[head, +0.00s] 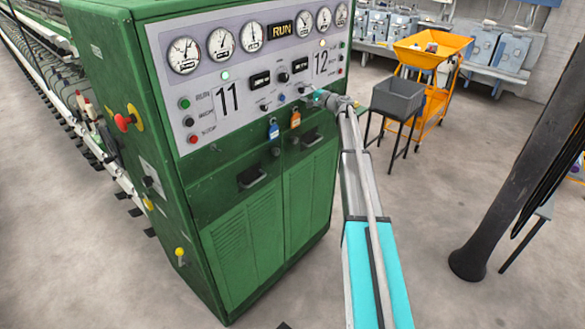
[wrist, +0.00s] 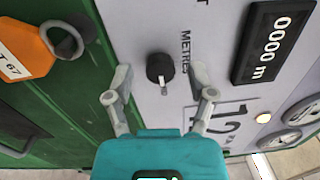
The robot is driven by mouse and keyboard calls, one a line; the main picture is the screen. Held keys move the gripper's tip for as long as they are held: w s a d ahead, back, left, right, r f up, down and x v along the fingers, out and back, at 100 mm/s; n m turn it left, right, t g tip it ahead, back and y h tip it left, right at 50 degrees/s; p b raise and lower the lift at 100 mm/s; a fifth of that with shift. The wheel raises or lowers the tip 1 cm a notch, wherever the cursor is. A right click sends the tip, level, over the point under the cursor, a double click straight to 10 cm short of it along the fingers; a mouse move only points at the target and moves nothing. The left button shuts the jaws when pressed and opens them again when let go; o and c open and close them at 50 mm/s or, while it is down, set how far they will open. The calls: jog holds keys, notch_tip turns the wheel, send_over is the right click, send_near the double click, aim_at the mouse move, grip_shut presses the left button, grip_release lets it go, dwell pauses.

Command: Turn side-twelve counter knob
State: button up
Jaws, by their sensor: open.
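The counter knob (wrist: 160,70) is round and black with a pale pointer, on the grey panel next to the word METRES in the wrist view. The side-twelve counter (wrist: 272,42) reads 0000 m beside it, near the large 12 (wrist: 232,118). My gripper (wrist: 161,80) is open, one finger on each side of the knob, with a visible gap on both sides. I cannot tell how far the tips are from the panel. In the head view my gripper (head: 318,96) is at the panel's lower edge below the 12, and it hides part of that area.
An orange tag (wrist: 25,45) hangs from a ring left of my gripper; a blue tag (head: 273,130) hangs nearby. Dials line the top of the green cabinet (head: 240,235). Floor between is clear.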

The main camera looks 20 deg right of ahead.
jog(key=n, duration=1)
jog(key=shift+g+p, duration=0.3)
jog(key=shift+p, duration=0.1)
jog(key=v, duration=1.4)
jog(key=s+a+f+n+g+b, duration=0.1)
jog(key=s+a+f+g+b, duration=0.2)
jog(key=a+f, duration=0.6)
jog(key=s+a+f+n+g+b, duration=0.1)
jog(key=s+a+f+g+b, duration=0.3)
jog(key=s+a+f+b, duration=0.3)
jog(key=shift+s+a+f+n, duration=0.2)
jog(key=shift+a+f+n, duration=0.1)
jog(key=shift+a+f, duration=1.55)
jog(key=shift+a+r, duration=0.25)
